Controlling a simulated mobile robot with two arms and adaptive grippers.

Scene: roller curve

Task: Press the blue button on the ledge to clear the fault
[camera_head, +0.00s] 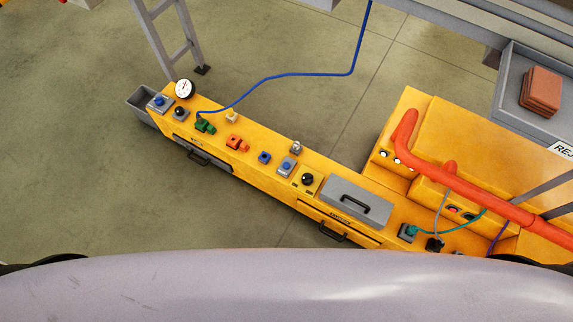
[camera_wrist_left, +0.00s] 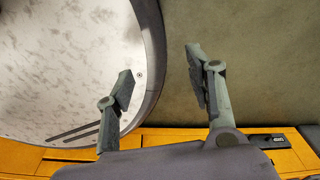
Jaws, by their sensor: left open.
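The yellow ledge (camera_head: 222,148) runs diagonally across the head view, from upper left to lower right. A blue button on a grey box (camera_head: 159,102) sits at its far left end. No gripper shows in the head view.
A gauge (camera_head: 185,88), green valve (camera_head: 205,126), orange valve (camera_head: 237,143), black knob (camera_head: 308,180) and grey lidded box (camera_head: 344,200) line the ledge. A blue cable (camera_head: 285,75) rises from it. A red pipe (camera_head: 465,187) crosses at right.

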